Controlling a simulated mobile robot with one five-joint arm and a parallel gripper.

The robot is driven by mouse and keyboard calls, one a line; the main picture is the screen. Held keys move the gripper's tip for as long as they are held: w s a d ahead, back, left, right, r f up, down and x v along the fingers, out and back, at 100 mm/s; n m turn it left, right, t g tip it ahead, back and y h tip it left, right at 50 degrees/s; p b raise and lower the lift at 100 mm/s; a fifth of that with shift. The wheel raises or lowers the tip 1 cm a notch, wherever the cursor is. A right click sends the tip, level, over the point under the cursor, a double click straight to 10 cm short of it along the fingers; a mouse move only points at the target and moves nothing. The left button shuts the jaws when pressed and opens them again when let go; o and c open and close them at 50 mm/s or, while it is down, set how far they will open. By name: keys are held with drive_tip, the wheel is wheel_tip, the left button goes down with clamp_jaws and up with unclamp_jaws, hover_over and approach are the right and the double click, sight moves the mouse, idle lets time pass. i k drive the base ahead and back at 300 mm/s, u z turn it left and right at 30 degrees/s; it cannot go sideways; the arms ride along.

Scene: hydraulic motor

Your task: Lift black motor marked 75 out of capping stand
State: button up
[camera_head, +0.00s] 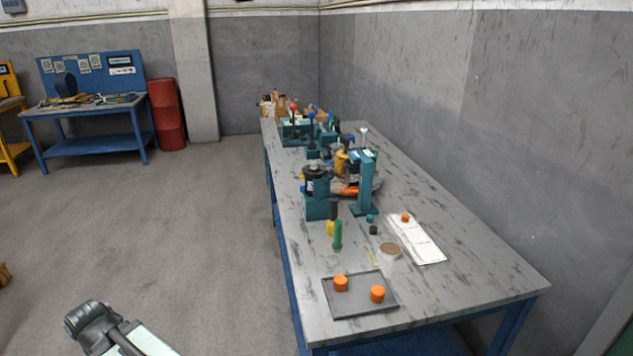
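A black motor (316,182) sits upright in a teal stand (318,208) near the left edge of the long grey workbench (460,262). A grey part of my own body shows at the bottom left, over the floor and apart from the bench. My gripper's fingers do not show.
A teal upright fixture (364,184) stands just right of the motor. In front are a green-handled item (338,236), a round tin (389,251) and a dark tray (352,306) with two orange caps. Several tools crowd behind. The floor left of the bench is clear.

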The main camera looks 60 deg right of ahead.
sight(314, 171)
drive_tip(key=u, duration=1.4)
drive_tip(key=i, duration=2.25)
drive_tip(key=z, duration=4.4)
drive_tip(key=i, duration=1.05)
